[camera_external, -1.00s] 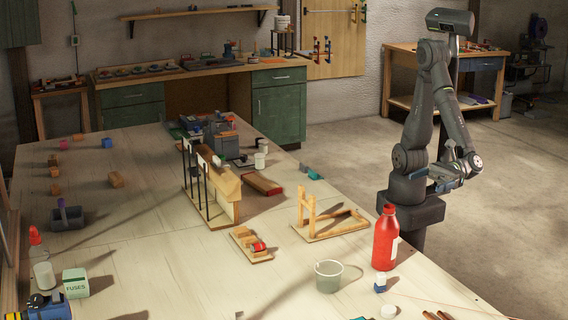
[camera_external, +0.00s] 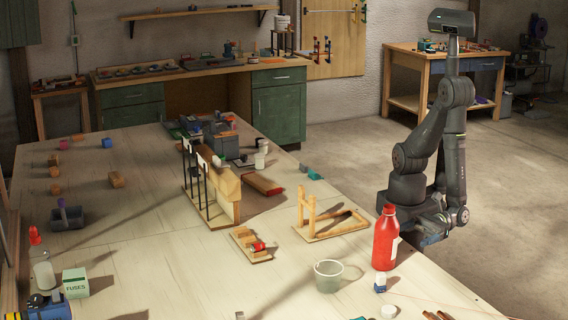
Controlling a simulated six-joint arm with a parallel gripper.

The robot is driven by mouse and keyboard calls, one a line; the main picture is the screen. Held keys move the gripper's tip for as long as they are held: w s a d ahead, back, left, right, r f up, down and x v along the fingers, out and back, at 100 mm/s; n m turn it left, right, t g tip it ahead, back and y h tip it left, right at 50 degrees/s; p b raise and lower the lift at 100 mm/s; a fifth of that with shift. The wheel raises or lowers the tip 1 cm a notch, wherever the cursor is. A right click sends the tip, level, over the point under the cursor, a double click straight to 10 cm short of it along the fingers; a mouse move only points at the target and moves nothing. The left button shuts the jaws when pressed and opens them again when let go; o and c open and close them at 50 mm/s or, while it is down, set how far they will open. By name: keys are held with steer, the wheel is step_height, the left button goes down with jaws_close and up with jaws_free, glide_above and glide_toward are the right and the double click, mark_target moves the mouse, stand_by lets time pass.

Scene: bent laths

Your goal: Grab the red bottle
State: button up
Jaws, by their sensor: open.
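The red bottle (camera_external: 385,240) stands upright near the right edge of the wooden table, with a white label on its right side. My gripper (camera_external: 432,232) is just behind and to the right of the bottle, low by the table edge. It is open, and the bottle partly overlaps it in the picture. I cannot tell whether the gripper touches the bottle; its fingers are small and dark.
A translucent cup (camera_external: 328,276) stands left of the bottle. A small blue and white item (camera_external: 380,284) lies in front of it. A wooden frame (camera_external: 325,218) stands behind and left. A white lid (camera_external: 388,311) lies at the front. The table's left-middle has free room.

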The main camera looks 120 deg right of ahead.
glide_toward(377, 248)
steer(key=w, duration=0.1)
steer(key=w+a, duration=0.1)
steer(key=w, duration=0.1)
steer(key=shift+f, duration=0.15)
steer(key=shift+w+f, duration=0.2)
steer(key=shift+w, duration=2.5)
steer(key=c, duration=1.2)
steer(key=shift+r, duration=0.25)
